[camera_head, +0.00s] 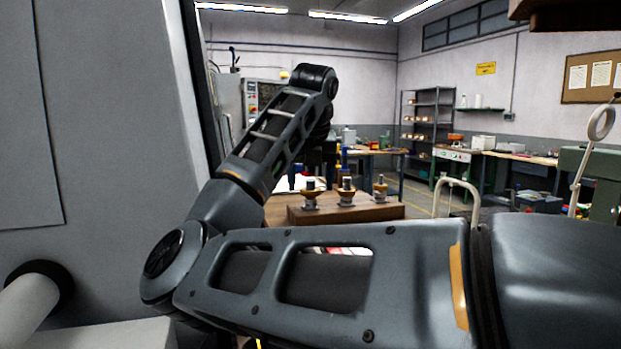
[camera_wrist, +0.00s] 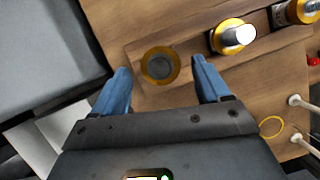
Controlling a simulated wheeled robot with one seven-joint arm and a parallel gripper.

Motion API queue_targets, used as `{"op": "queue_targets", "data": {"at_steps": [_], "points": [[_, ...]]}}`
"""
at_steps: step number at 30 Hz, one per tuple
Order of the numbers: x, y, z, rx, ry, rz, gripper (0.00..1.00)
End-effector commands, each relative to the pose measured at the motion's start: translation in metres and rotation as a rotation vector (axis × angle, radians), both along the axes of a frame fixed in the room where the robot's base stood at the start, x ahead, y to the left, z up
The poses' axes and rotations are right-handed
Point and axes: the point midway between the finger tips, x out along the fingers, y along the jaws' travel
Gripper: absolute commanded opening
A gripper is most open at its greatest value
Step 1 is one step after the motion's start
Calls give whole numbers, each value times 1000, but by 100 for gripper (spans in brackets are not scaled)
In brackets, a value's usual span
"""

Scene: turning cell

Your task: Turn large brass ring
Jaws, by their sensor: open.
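In the wrist view a brass ring (camera_wrist: 147,66) with a grey round centre lies on a wooden surface, seen from above. My gripper (camera_wrist: 161,66) has two blue fingers, spread apart to the left and right of this ring, with visible gaps on both sides. I cannot tell how high the fingertips are above the wood. Two more brass pieces with pale or grey posts stand to the upper right, a nearer one (camera_wrist: 219,45) and one at the edge (camera_wrist: 283,14). In the head view several brass-based pieces (camera_head: 346,197) stand on a wooden block; my arm hides the gripper there.
A wooden block or bench (camera_head: 365,211) carries the brass pieces. A thin yellow loop (camera_wrist: 262,127) and white-tipped rods lie right of my gripper. A large grey machine panel (camera_head: 100,120) fills the left of the head view. Shelves (camera_head: 436,115) and benches stand behind.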

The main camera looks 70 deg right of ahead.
Motion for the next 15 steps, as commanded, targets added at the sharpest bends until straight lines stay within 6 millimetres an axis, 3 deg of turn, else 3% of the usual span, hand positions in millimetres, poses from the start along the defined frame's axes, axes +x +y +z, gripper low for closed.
{"op": "queue_targets", "data": {"at_steps": [11,15], "points": [[1,-2,-6,-1,0,0,76],[1,-2,-6,0,0,0,62]]}}
